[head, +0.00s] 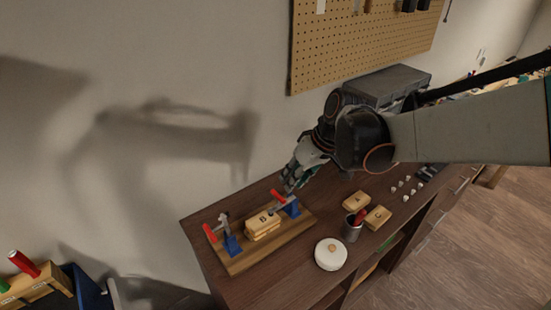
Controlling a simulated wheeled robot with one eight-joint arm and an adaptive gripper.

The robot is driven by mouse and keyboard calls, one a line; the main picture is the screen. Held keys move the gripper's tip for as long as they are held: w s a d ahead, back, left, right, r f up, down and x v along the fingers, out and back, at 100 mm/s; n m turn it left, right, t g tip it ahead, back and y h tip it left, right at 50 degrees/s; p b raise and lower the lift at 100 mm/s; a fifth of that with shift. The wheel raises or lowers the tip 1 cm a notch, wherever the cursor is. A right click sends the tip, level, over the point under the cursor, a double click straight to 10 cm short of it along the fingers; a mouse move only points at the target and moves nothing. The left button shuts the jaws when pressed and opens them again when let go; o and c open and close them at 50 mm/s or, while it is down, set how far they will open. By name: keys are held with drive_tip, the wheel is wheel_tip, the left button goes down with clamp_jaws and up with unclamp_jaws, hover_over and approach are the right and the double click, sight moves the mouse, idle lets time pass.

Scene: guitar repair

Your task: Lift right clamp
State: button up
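A wooden board (236,264) lies on the dark workbench, with two blue toggle clamps on it. The right clamp (291,208) has a blue base and a red handle (278,196). The left clamp (232,243) has its red handle (210,233) at the left. Two stacked wooden blocks (262,226), the top one marked B, sit between the clamps. My gripper (287,184) is low over the board, right at the right clamp's handle. Its fingers are small and dark here, so I cannot tell whether they touch the handle or are open.
Blocks A (356,200) and C (377,217), a cup with a red-handled tool (352,229) and a round white lidded container (331,254) stand right of the board. Small white pieces (406,186) lie farther right. A wall with a pegboard (350,40) is behind.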

sight(279, 195)
drive_tip(key=b+x, duration=0.3)
drive_tip(key=x, duration=0.8)
drive_tip(key=shift+r, duration=0.1)
clamp_jaws()
